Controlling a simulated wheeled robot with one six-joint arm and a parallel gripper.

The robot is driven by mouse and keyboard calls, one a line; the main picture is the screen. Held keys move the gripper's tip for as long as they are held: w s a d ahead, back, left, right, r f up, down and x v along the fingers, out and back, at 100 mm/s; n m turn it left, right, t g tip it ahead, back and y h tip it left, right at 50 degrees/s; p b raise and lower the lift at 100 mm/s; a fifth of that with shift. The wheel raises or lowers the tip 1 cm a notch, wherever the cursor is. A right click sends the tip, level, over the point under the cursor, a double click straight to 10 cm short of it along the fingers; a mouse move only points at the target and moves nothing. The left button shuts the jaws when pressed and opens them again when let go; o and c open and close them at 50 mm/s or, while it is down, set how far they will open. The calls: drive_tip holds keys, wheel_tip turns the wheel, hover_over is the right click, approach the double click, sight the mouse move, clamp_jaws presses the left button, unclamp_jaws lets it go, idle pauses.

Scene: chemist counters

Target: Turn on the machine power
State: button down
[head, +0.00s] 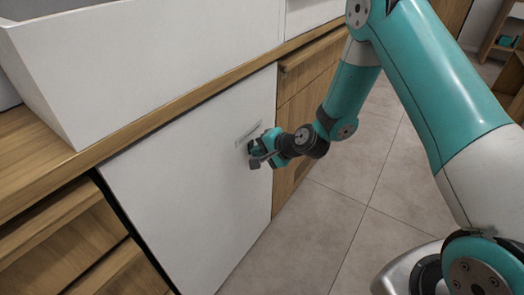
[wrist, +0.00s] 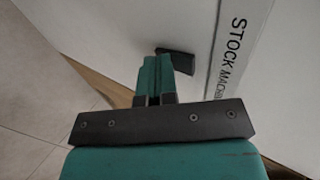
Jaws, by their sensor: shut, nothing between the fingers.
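The machine (head: 195,180) is a white panel-fronted unit set under the wooden counter in the head view. Its label strip (head: 247,133) reads "STOCK MAC…" in the wrist view (wrist: 237,45), where the rest is cut off or too small to read. A small dark block (wrist: 177,60), perhaps the power switch, stands out from the white front beside the label. My gripper (head: 254,150) is shut and empty, at the panel's upper right below the label. In the wrist view its teal fingertips (wrist: 157,62) are right at the dark block; I cannot tell whether they touch it.
A wooden counter edge (head: 150,112) runs above the panel, with a white box-like unit (head: 150,60) on top. Wooden drawers (head: 62,240) stand at left and a wooden cabinet (head: 305,100) at right. The tiled floor (head: 345,190) on the right is open.

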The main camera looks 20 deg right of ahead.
drive_tip(key=shift+w+r+p, duration=0.1)
drive_tip(key=shift+r+p, duration=0.7)
drive_tip(key=shift+p, duration=0.05)
